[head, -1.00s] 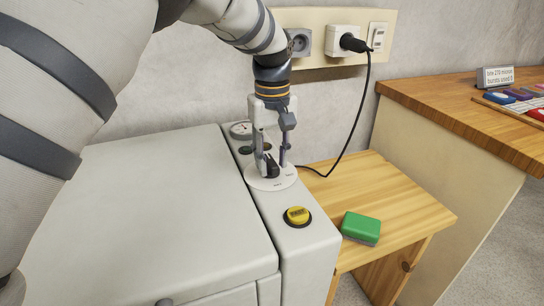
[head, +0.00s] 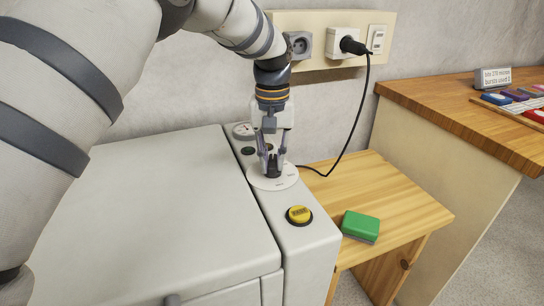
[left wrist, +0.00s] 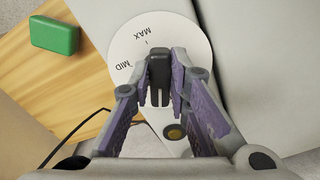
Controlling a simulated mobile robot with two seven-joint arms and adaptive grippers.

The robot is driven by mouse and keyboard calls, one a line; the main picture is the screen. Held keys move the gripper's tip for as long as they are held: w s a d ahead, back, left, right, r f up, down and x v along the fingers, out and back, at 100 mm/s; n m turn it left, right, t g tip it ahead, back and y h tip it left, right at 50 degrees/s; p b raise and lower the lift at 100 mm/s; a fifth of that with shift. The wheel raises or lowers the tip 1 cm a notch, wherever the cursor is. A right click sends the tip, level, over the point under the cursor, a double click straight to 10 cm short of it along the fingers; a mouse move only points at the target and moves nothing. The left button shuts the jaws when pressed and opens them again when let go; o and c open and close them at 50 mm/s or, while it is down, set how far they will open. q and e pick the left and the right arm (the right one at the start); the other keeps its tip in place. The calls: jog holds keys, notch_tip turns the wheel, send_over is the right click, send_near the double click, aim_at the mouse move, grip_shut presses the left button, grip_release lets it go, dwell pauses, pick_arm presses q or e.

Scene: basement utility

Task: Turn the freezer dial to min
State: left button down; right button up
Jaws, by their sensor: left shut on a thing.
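The freezer dial is a round white disc (head: 258,183) with a black knob (head: 274,172) on the narrow strip along the freezer's right side. My left gripper (head: 273,160) points down from above and is shut on the knob, one finger on each side. In the left wrist view the knob (left wrist: 159,68) sits between the purple-padded fingers (left wrist: 161,85). The disc (left wrist: 130,45) shows MAX and MID there; MIN is not visible. The knob's far end lies near the tick by MAX. My right gripper is not in view.
The white freezer lid (head: 170,215) lies left of the dial. A yellow button (head: 298,215) is in front of it, and a gauge (head: 243,131) behind. A green block (head: 360,227) lies on the wooden bench (head: 400,205).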

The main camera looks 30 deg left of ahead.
aim_at(270, 162)
pick_arm(q)
jog(key=m, duration=0.3)
jog(key=shift+a+r+m, duration=0.1)
jog(key=shift+a+m, duration=0.1)
jog(key=shift+m, duration=0.1)
jog(key=shift+a+m, duration=0.1)
jog(key=shift+m, duration=1.5)
jog(key=c, duration=1.5)
grip_release()
notch_tip(270, 162, up, 12)
jog(key=shift+f, duration=0.1)
